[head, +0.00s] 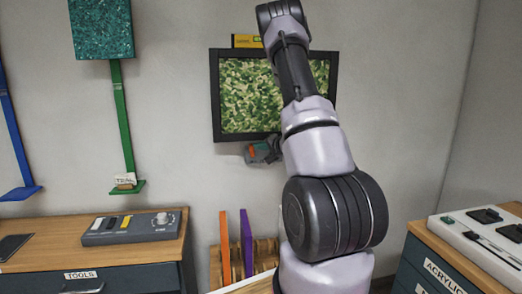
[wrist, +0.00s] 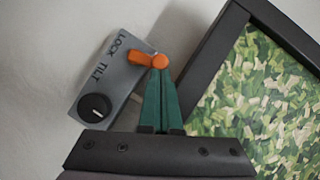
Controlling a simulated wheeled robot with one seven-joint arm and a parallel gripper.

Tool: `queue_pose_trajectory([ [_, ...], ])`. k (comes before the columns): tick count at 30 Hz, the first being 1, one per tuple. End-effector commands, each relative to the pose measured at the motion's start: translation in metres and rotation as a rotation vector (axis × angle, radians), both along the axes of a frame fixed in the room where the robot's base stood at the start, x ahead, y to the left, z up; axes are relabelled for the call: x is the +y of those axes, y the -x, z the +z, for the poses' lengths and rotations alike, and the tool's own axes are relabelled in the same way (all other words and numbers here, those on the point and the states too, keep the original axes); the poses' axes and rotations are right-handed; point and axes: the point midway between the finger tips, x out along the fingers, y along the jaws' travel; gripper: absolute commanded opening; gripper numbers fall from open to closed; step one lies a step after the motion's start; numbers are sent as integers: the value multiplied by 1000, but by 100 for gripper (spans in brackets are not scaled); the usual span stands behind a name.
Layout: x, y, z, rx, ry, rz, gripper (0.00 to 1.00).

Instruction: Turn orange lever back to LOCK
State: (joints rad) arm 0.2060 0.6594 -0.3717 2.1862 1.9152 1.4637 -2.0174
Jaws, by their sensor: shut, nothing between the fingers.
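The orange lever (wrist: 148,60) sits at the upper right of a small grey plate (wrist: 95,82) in the wrist view. The plate carries the words LOCK, above, and TILT, below, and a black round knob (wrist: 95,107). The lever lies roughly sideways across the plate's right edge; I cannot tell exactly which word it marks. My gripper (wrist: 160,76) is shut and empty. Its green fingertips are at the lever's rounded right end, seemingly touching or just in front of it. In the head view the lever (head: 252,151) is a small orange patch below the picture, beside my gripper (head: 262,149).
A black-framed green picture (head: 240,92) hangs on the wall close to the plate, its frame (wrist: 205,65) just right of my fingers. Below stand a bench with a control box (head: 133,227), upright coloured boards (head: 247,243) and a right-hand cabinet (head: 440,265).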

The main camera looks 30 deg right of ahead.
Motion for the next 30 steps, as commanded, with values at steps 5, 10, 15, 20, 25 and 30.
queue_pose_trajectory([
  [5,11,-3,4,43,156,4,0],
  [10,20,-6,4,85,301,4,0],
  [15,27,-8,3,121,425,5,0],
  [20,31,-9,2,149,517,4,0],
  [25,33,-10,1,150,523,0,0],
  [30,33,-10,1,149,522,0,0],
])
